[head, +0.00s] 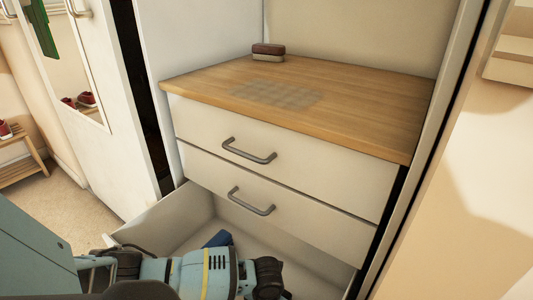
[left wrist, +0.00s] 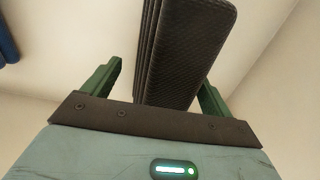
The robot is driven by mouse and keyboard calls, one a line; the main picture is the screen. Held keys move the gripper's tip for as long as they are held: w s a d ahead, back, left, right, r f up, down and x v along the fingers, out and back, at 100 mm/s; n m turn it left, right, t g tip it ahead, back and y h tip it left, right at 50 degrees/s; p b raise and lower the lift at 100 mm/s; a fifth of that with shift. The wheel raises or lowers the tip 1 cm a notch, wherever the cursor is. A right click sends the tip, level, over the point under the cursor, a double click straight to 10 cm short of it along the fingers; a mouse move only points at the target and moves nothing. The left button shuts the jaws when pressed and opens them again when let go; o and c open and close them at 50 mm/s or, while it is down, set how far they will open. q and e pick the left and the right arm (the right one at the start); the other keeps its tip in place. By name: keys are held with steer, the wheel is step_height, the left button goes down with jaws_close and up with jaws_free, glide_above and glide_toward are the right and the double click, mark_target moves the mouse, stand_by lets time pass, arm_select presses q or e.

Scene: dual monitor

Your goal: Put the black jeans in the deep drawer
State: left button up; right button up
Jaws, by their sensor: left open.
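The black jeans (left wrist: 186,45) show in the left wrist view as a dark folded bundle with layered edges. The bundle lies between the two green fingers of my left gripper (left wrist: 160,80), which is open; whether either finger touches it is unclear. The open deep drawer (head: 290,243) is the lowest one in the head view, pulled out with a pale interior. My left arm reaches over this drawer, and its gripper and the jeans are hidden in the head view. My right gripper is not in view.
A blue folded item (head: 218,239) lies in the drawer, beside my arm. Two shut drawers with metal handles (head: 249,151) are above it. The wooden top (head: 350,105) is mostly clear, with a brown and grey block (head: 268,52) at the back. A white door (head: 85,110) stands left.

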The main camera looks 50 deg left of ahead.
arm_select(q)
steer(key=shift+r, duration=0.25)
step_height(320, 180, up, 11)
steer(key=p, duration=0.5)
steer(key=shift+r, duration=0.4)
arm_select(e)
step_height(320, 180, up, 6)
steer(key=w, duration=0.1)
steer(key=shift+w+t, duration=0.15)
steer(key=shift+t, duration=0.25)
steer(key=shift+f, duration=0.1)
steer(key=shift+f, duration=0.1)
